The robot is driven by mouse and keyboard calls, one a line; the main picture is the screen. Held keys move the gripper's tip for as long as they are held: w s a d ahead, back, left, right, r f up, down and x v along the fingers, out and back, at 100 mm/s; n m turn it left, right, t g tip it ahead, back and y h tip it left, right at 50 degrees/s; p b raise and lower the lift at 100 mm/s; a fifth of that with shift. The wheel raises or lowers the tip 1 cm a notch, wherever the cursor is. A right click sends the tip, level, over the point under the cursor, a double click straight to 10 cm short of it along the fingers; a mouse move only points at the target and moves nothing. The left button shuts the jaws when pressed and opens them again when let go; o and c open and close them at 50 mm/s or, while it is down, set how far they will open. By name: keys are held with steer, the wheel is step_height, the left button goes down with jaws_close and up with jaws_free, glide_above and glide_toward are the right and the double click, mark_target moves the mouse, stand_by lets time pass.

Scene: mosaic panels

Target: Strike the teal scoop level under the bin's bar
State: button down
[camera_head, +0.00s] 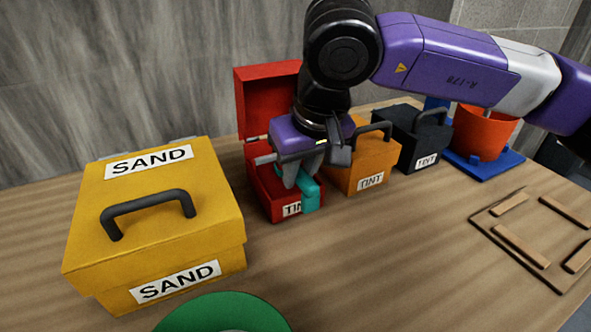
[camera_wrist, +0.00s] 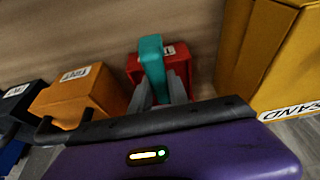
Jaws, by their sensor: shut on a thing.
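The teal scoop (camera_head: 310,195) is in my gripper (camera_head: 298,178), at the front of the open red TINT bin (camera_head: 270,198). Its teal part stands over the bin's front edge beside the label. In the wrist view the teal scoop (camera_wrist: 151,58) shows between my two grey fingers (camera_wrist: 161,90), with the red bin (camera_wrist: 134,66) behind it. A short grey rod (camera_head: 264,159) shows at the bin's left rim; I cannot tell whether it is the bar. The scoop's bowl and the bin's contents are hidden by my gripper and the bin walls.
The red lid (camera_head: 268,95) stands open behind. A closed yellow SAND box (camera_head: 165,240) is left; closed orange (camera_head: 365,165) and black (camera_head: 425,140) TINT boxes are right. Farther right are an orange pot (camera_head: 480,135) and a wooden frame (camera_head: 522,246). A green round thing (camera_head: 225,315) is in front.

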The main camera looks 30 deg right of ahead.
steer(key=shift+s, duration=0.5)
steer(key=shift+r+p, duration=1.05)
steer(key=shift+r, duration=1.35)
steer(key=shift+r, duration=0.1)
